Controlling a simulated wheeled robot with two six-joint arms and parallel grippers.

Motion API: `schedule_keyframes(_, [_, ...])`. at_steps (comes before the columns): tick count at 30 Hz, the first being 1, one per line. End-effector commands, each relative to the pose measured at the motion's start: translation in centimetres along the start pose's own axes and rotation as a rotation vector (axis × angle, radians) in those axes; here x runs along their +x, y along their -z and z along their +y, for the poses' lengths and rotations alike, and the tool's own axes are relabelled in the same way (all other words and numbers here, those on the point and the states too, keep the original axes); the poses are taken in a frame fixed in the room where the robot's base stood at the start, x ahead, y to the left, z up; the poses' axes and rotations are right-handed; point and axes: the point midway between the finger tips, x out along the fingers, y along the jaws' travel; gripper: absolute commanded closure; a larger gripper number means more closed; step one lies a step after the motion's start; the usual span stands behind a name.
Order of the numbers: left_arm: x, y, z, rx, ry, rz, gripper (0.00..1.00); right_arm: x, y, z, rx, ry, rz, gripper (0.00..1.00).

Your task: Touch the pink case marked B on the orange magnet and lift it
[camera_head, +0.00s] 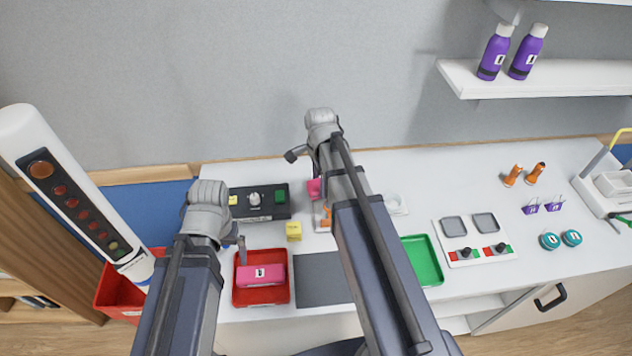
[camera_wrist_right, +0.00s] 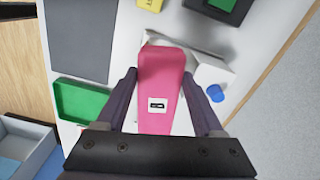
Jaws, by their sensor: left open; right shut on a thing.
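A pink case (camera_wrist_right: 160,85) with a small white and dark label is between the fingers of my right gripper (camera_wrist_right: 162,100), which is shut on it. I cannot read its letter. In the head view a pink part of it (camera_head: 314,188) shows beside my right arm, above a partly hidden orange thing (camera_head: 326,217), likely the magnet. Whether they touch is hidden. Another pink case (camera_head: 262,275) with a white label lies in a red tray (camera_head: 240,298). My left gripper (camera_head: 241,252) is open just above that tray's back edge, near this case.
A dark box (camera_head: 268,206) with a white knob and green button stands behind a yellow cube (camera_head: 294,231). A dark mat (camera_head: 320,278) lies between the red tray and a green tray (camera_head: 434,262). A panel with red and green switches (camera_head: 474,241) is farther right.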

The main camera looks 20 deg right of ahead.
Motion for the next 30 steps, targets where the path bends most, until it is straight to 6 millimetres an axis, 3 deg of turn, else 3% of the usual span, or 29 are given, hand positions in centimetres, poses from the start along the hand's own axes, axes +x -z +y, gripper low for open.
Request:
schedule_keyframes(11, [0.6,0.0,0.1,0.001,0.0,0.0,0.01,0.7,0.0,0.0,0.007,0.0,0.0,0.91])
schedule_keyframes(30, [5.8,0.3,0.5,0.013,0.002,0.0,0.01,5.8,0.0,0.0,0.005,0.0,0.0,0.91])
